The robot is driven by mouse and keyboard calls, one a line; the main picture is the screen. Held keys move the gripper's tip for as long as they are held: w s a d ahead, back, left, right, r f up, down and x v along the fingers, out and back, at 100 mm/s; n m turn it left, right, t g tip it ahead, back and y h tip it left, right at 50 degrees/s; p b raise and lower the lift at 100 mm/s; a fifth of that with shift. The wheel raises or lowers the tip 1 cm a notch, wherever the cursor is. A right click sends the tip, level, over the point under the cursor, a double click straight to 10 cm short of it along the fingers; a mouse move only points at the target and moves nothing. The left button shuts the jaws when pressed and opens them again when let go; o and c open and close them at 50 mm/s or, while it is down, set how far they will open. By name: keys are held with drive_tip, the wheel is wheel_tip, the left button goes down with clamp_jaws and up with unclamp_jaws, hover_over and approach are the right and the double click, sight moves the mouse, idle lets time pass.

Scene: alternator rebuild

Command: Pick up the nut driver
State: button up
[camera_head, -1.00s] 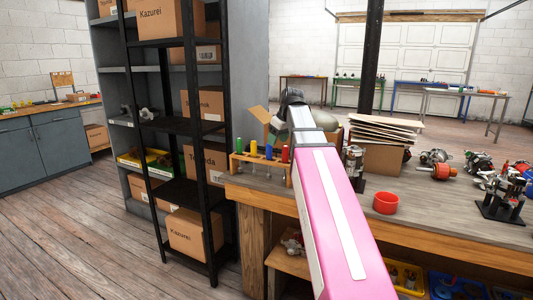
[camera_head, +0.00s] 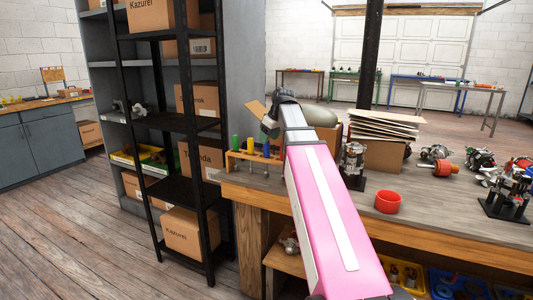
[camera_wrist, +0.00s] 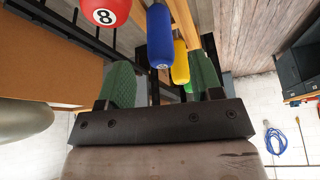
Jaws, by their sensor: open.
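A wooden rack (camera_head: 234,163) on the bench's left end holds screwdriver-like drivers with green (camera_head: 236,142), yellow (camera_head: 250,146) and blue (camera_head: 267,149) handles. The wrist view shows a red handle marked 8 (camera_wrist: 105,11), a blue handle (camera_wrist: 159,36) and a yellow handle (camera_wrist: 180,63). Which one the task calls the nut driver is not clear. My gripper (camera_wrist: 162,78) is open, its two green-padded fingers apart. The blue and yellow handles show in line with the gap; nothing is gripped. In the head view my arm hides the red handle and most of the gripper.
A black shelf (camera_head: 176,125) with cardboard boxes stands left of the bench. An open box with stacked sheets (camera_head: 380,128) stands behind my arm. A red bowl (camera_head: 388,202) and metal parts (camera_head: 507,196) are on the bench to the right.

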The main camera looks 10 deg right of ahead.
drive_tip(key=x, duration=0.5)
drive_tip(key=shift+a+r, duration=0.1)
drive_tip(key=shift+c, duration=0.3)
drive_tip(key=c, duration=1)
drive_tip(key=shift+r, duration=9.05)
drive_tip(key=shift+o, duration=0.4)
